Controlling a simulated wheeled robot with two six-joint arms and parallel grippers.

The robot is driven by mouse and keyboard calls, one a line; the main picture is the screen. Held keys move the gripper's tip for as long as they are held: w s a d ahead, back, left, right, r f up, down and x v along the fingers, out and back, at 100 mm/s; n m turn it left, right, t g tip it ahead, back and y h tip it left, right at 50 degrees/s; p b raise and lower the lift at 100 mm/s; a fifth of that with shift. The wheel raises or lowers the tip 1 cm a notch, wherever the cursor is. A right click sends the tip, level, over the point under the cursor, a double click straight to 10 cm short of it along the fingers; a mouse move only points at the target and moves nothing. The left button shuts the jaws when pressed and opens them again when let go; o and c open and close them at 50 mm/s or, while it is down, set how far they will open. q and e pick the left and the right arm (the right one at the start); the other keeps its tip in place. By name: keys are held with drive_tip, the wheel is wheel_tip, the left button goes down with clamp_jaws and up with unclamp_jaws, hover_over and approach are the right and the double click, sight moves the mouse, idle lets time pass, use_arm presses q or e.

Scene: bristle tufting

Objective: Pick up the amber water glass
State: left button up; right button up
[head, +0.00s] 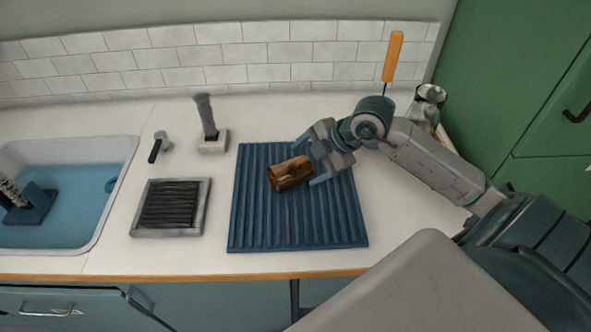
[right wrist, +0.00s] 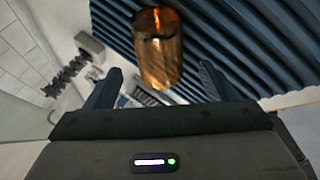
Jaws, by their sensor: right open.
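The amber water glass (head: 289,174) lies on its side on the blue ribbed drying mat (head: 300,222). My right gripper (head: 316,163) is open at the glass's right end, with its fingers pointing toward it. In the right wrist view the amber glass (right wrist: 158,48) shows just beyond and between the two open fingertips (right wrist: 160,82). I cannot tell whether either finger touches it. My left gripper is not in view.
An orange-handled tool and a metal container (head: 430,95) are behind my right arm.

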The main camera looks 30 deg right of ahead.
sight(302, 166)
drive_tip(key=w+f, duration=0.1)
drive_tip(key=f, duration=0.2)
drive_tip(key=shift+w+a, duration=0.1)
drive_tip(key=shift+w, duration=0.3)
drive_tip(key=shift+w+a+f, duration=0.25)
drive_tip(key=shift+w+f, duration=0.1)
drive_tip(key=shift+f, duration=0.2)
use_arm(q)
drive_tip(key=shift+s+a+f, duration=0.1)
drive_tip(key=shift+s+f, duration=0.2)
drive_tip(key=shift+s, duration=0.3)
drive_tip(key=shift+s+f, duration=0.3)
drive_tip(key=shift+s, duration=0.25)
